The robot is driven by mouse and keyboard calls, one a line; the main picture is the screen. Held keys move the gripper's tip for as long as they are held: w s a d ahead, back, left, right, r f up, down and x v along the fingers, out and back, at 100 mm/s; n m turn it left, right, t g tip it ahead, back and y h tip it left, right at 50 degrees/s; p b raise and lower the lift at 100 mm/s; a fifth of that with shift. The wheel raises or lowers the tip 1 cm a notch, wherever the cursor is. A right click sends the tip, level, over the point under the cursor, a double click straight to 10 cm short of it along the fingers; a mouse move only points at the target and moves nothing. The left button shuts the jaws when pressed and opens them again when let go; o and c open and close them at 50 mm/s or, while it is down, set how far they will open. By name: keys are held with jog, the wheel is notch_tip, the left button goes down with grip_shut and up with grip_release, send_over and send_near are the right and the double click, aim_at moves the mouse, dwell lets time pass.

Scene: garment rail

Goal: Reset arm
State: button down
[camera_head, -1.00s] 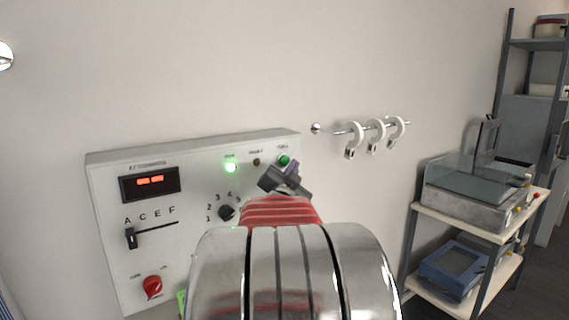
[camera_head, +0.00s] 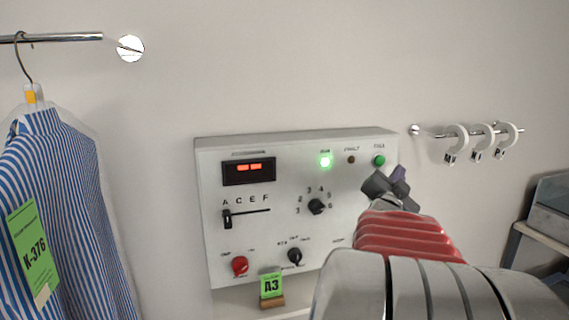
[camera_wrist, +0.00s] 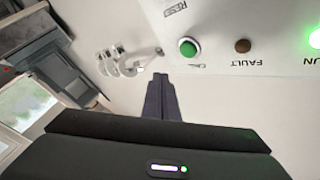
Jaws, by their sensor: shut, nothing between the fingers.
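My gripper (camera_head: 392,183) is shut and empty, in front of the right edge of the control panel (camera_head: 225,176). In the wrist view my gripper (camera_wrist: 161,80) has its dark fingers together, pointing at pale wall beside the panel's edge. The green button (camera_head: 379,160) sits just above and left of the gripper in the head view; it also shows in the wrist view (camera_wrist: 188,47). I see a gap between fingers and button in the picture; the depth is hard to tell. My arm hides the panel's lower right part.
A bagged striped shirt (camera_head: 58,190) with a green K-376 tag hangs at the left from a rail (camera_head: 70,37). A green A3 tag (camera_head: 271,285) stands below the panel. White ring tags (camera_head: 483,141) hang on a short bar at the right. A shelf edge (camera_head: 545,237) is at far right.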

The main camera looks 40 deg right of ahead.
jog(key=w+a+f+n+t+y, duration=0.2)
jog(key=w+a+f+n+y, duration=0.15)
jog(key=w+a, duration=0.45)
jog(key=w+a+f+n+t+y, duration=0.2)
jog(key=w+a+f+n+y, duration=0.15)
jog(key=a, duration=0.85)
jog(key=w+a+f+n+t+y, duration=0.1)
jog(key=w+a+f+n+y, duration=0.3)
jog(key=a, duration=0.6)
jog(key=s+a+f+n+g+y, duration=0.1)
jog(key=s+a+f+n+y, duration=0.15)
jog(key=a, duration=0.65)
jog(key=s+a+f+n+g+y, duration=0.1)
jog(key=a+f+n+y, duration=0.25)
jog(key=a, duration=0.55)
jog(key=s+a+f+n+g+y, duration=0.1)
jog(key=s+a+f+n+g, duration=0.2)
jog(key=s+a, duration=0.6)
jog(key=shift+s+f+n+y, duration=0.3)
jog(key=shift+s+f+n, duration=0.6)
dwell(1.4)
